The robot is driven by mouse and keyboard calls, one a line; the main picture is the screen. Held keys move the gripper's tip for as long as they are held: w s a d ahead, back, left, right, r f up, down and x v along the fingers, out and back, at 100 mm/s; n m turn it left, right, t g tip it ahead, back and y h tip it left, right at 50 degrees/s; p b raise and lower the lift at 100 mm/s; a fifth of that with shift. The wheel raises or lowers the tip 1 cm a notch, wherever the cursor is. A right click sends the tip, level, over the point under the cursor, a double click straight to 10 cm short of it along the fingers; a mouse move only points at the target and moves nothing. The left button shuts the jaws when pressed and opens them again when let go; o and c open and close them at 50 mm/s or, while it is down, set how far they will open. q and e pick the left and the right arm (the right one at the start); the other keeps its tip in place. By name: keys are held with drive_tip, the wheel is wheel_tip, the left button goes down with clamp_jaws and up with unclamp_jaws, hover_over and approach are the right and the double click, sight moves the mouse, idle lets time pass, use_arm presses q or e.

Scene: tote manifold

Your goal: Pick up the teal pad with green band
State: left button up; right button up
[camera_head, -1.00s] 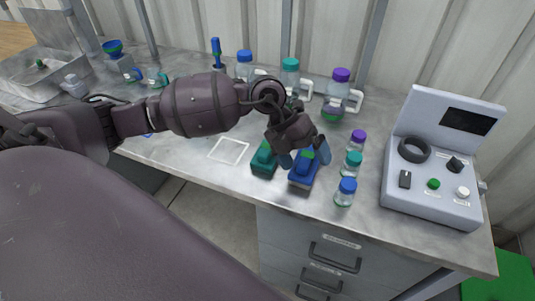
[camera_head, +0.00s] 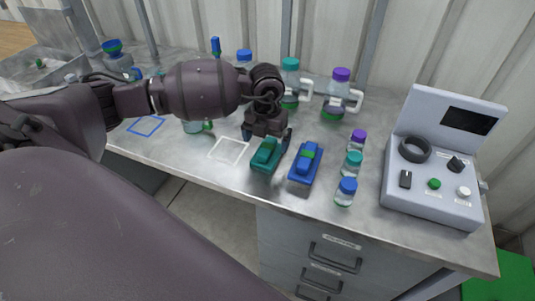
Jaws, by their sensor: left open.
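The teal pad with green band (camera_head: 265,158) lies on the grey table (camera_head: 225,180), just right of a white square outline. A blue pad with a green band (camera_head: 305,165) lies to its right, apart from it. My left gripper (camera_head: 266,140) is open at the far end of the teal pad, with its fingers to either side and pointing down. I cannot tell whether the fingers touch the pad. My right gripper is not seen.
Small bottles with purple, teal and blue lids (camera_head: 346,191) stand right of the pads. Larger handled bottles (camera_head: 339,95) stand behind. A grey control box (camera_head: 435,190) is at the right. White (camera_head: 229,150) and blue (camera_head: 146,126) outlines mark the table.

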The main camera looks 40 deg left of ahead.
sight(268, 146)
use_arm(q)
drive_tip(key=shift+f, duration=0.55)
drive_tip(key=f, duration=0.4)
drive_tip(key=shift+w, duration=0.2)
drive_tip(key=shift+c, duration=0.5)
drive_tip(key=c, duration=0.9)
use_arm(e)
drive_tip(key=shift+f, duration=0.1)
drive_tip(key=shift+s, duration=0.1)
